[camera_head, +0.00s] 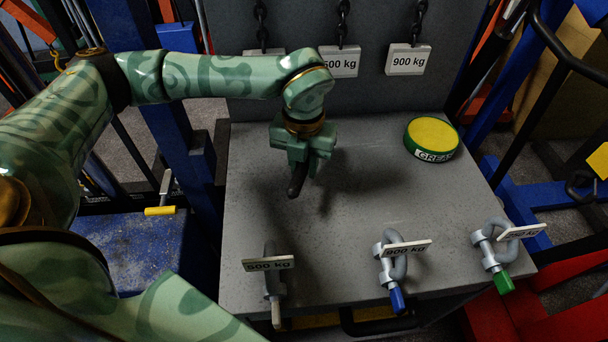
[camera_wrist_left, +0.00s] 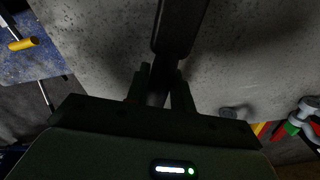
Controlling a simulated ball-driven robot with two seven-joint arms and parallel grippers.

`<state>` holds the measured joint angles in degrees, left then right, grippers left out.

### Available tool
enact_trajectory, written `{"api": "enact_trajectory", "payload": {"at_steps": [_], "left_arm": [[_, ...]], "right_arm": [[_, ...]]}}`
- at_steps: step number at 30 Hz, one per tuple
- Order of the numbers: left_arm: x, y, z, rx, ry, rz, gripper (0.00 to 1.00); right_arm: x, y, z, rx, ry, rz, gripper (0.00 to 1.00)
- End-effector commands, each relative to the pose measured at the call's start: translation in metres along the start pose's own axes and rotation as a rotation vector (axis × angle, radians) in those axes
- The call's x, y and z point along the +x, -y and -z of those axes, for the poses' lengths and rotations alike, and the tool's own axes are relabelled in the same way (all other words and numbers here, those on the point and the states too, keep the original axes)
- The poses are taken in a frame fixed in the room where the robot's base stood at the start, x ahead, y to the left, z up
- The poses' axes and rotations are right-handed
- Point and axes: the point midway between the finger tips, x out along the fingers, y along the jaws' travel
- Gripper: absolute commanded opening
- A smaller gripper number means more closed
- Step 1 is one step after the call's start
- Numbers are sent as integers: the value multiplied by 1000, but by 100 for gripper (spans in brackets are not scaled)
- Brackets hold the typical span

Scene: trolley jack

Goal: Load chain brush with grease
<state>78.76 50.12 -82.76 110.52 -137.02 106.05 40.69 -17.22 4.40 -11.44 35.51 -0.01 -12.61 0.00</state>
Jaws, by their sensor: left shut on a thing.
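The left wrist view shows this dark brush (camera_wrist_left: 180,28) between the fingers (camera_wrist_left: 160,85). I cannot make out its bristles or any grease on it. My right gripper is not in view.
Several shackles with labels lie along the front of the table (camera_head: 350,215), among them a blue-pinned one (camera_head: 393,268). Chains with weight tags (camera_head: 408,59) hang at the back. A yellow-handled tool (camera_head: 160,210) is on the blue surface at left. The table's middle is clear.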

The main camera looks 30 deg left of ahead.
Motion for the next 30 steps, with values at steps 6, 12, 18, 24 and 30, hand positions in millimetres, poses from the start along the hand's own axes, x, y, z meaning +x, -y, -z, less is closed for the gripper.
{"api": "enact_trajectory", "payload": {"at_steps": [6,12,18,24,30], "left_arm": [[13,-4,-10,-1,1,0,0],[43,-7,-16,0,-4,-1,0],[50,-7,-16,0,2,1,0],[52,-7,-16,0,1,0,0],[53,-7,-16,0,1,0,45]], "right_arm": [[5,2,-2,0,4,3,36],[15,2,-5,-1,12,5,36],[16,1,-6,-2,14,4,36],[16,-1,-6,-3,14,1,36],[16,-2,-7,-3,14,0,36]]}}
